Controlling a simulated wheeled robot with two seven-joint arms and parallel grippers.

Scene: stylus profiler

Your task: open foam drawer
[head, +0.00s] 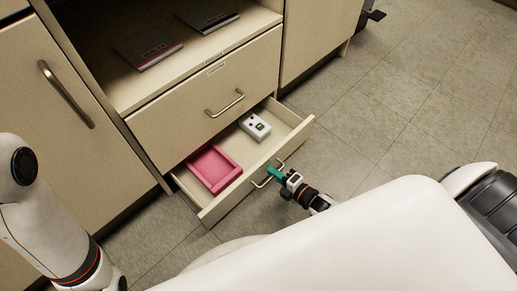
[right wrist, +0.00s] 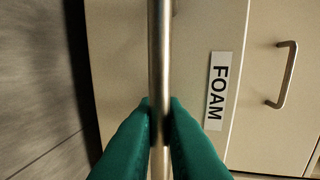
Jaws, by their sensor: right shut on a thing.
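The foam drawer (head: 228,201) is the lower drawer of the cabinet and stands pulled out in the head view. A pink foam tray (head: 214,168) and a white boxy item (head: 255,126) lie inside it. Its metal bar handle (right wrist: 159,50) runs upright through the right wrist view, beside a label reading FOAM (right wrist: 217,90). My right gripper (head: 273,173) is shut on this handle, with its green fingers (right wrist: 159,125) on either side of the bar. My left arm shows at the left edge of the head view, but its gripper is out of frame.
A closed drawer (head: 205,105) with its own handle (head: 225,103) sits above the open one. An open shelf over it holds two dark flat books (head: 147,48). A cabinet door (head: 60,110) stands shut at the left. Grey tiled floor (head: 400,100) is clear at the right.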

